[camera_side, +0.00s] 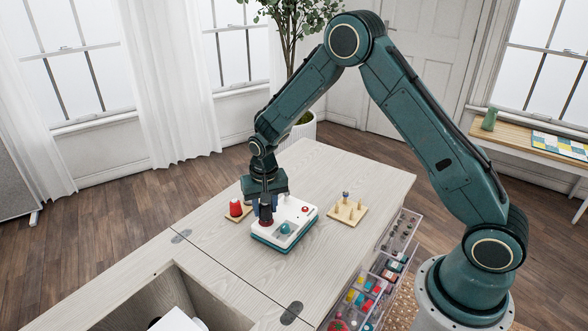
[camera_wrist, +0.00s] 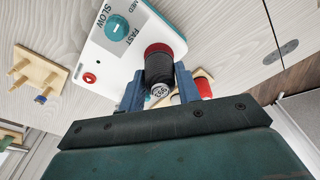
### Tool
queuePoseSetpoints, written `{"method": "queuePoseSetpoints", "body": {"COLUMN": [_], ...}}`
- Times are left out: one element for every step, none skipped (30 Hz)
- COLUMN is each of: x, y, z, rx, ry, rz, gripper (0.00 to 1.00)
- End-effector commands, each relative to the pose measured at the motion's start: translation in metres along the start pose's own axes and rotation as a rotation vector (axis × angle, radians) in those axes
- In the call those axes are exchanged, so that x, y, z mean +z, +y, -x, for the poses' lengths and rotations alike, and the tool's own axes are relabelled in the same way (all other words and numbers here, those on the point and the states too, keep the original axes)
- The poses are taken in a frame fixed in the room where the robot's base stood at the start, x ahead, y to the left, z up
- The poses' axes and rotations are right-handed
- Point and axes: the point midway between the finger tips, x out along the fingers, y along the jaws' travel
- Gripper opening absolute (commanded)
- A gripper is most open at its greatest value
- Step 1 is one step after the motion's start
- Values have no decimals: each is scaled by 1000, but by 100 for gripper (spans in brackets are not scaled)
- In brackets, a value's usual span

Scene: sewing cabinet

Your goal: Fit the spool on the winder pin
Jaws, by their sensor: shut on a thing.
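My gripper (camera_wrist: 158,82) is shut on a dark spool (camera_wrist: 160,70) with a red far end and a pale label on its near end. In the side view the gripper (camera_side: 265,214) points down at the left part of the white-and-teal winder (camera_side: 285,232). The held spool appears over or against the winder's top; I cannot tell whether it touches. The winder (camera_wrist: 105,50) shows a teal speed knob (camera_wrist: 118,27) and a red button (camera_wrist: 90,77) in the wrist view. The winder pin is not visible; the spool and gripper may hide it.
A red spool (camera_side: 236,207) stands on a small wooden base left of the winder. A wooden peg rack (camera_side: 348,213) with a small item on it is at the right. The front cabinet opening (camera_side: 160,285) and a clear drawer unit (camera_side: 375,280) border the bench.

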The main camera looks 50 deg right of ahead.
Motion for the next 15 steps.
{"method": "queuePoseSetpoints", "body": {"x": [0,0,0,0,0,0,0,0,0,0,0,0,0,1,1], "y": [0,0,0,0,0,0,0,0,0,0,0,0,0,0,0], "z": [-1,-1,-2,-2,-2,-2,-3,-3,-4,-4,-4,-4,-5,-5,-6], "rx": [0,0,0,0,0,0,0,0,0,0,0,0,0,0,0], "ry": [0,0,0,0,0,0,0,0,0,0,0,0,0,0,0], "rz": [0,0,0,0,0,0,0,0,0,0,0,0,0,0,0], "gripper": [12,12,12,12,12,12,12,12,12,12,12,12,12,12,12]}}
